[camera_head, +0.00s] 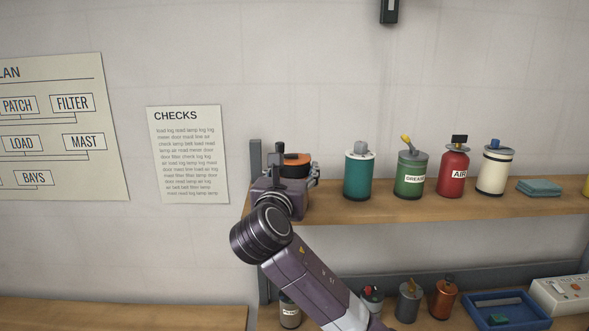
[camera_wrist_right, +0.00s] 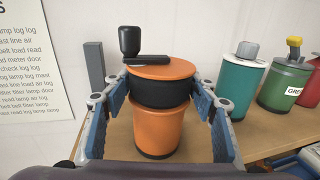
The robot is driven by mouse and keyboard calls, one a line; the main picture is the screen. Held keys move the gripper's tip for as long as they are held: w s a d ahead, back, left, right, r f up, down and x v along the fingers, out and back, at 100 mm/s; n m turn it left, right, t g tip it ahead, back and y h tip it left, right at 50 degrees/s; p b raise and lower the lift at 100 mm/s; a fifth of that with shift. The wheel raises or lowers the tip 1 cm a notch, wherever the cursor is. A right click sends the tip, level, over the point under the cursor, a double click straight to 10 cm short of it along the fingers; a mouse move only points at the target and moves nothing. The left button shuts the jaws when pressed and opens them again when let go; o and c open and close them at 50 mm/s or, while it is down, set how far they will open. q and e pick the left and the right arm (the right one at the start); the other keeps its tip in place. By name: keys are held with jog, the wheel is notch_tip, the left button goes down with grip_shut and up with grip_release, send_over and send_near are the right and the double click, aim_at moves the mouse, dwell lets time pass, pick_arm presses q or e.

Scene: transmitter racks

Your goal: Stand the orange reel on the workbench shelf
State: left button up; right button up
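The orange reel (camera_wrist_right: 158,130) is an upright orange drum with a black band, an orange top disc and a black crank handle. In the head view its orange top (camera_head: 296,159) shows behind my right gripper (camera_head: 284,186), at the left end of the upper workbench shelf (camera_head: 440,206). In the right wrist view the blue-padded fingers of my right gripper (camera_wrist_right: 161,95) lie on both sides of the reel, closed against its black band. The reel is over the shelf top (camera_wrist_right: 245,138); whether its base touches the wood is hard to tell. My left gripper is not in view.
A teal can (camera_head: 359,177), a green grease can (camera_head: 412,176), a red air can (camera_head: 453,173) and a cream can (camera_head: 493,169) stand right of the reel. A grey upright (camera_head: 256,160) is at the shelf's left end. Several cans and a blue tray (camera_head: 510,313) are below.

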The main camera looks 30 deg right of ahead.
jog(key=o, duration=0.3)
jog(key=shift+r, duration=0.1)
jog(key=shift+s+a, duration=0.2)
jog(key=b+v, duration=0.5)
jog(key=v, duration=0.6)
jog(key=shift+s+a, duration=0.2)
